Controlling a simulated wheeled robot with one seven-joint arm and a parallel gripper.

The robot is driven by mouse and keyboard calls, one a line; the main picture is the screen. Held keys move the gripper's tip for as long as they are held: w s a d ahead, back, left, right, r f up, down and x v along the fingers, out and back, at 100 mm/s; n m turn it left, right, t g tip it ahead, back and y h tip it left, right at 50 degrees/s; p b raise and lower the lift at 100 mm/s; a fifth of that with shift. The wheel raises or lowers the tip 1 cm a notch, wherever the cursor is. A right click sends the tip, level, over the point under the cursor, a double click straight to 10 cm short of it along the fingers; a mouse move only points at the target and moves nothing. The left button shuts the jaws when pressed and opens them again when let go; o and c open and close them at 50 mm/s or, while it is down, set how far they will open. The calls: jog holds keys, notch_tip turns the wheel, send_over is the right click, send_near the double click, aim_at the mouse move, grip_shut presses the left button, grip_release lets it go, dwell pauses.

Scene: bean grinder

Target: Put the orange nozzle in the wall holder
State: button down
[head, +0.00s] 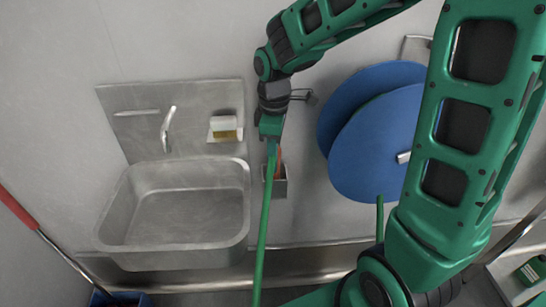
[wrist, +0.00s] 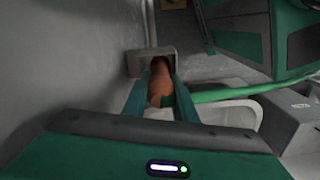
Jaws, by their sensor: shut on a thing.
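The orange nozzle (wrist: 160,84) is between the two green fingers of my gripper (wrist: 162,92), which is shut on it. In the wrist view its far end lies at the dark opening of the grey wall holder (wrist: 140,62) and seems to reach into it; how deep I cannot tell. In the head view, my gripper (head: 271,138) points down just above the wall holder (head: 279,188), and a little of the orange nozzle (head: 279,160) shows at the holder's top. The green hose (head: 262,230) hangs down in front and partly hides both.
A steel sink (head: 180,205) with a tap (head: 167,128) and a soap shelf (head: 224,130) is left of the holder. A large blue hose reel (head: 370,150) is on the wall to the right. A red-handled tool (head: 17,207) leans at the far left.

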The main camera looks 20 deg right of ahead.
jog(key=shift+w+f, duration=0.15)
jog(key=shift+f, duration=0.15)
jog(key=c, duration=1.4)
grip_release()
jog(key=shift+c, duration=0.2)
notch_tip(320, 180, up, 11)
jog(key=shift+r, duration=0.65)
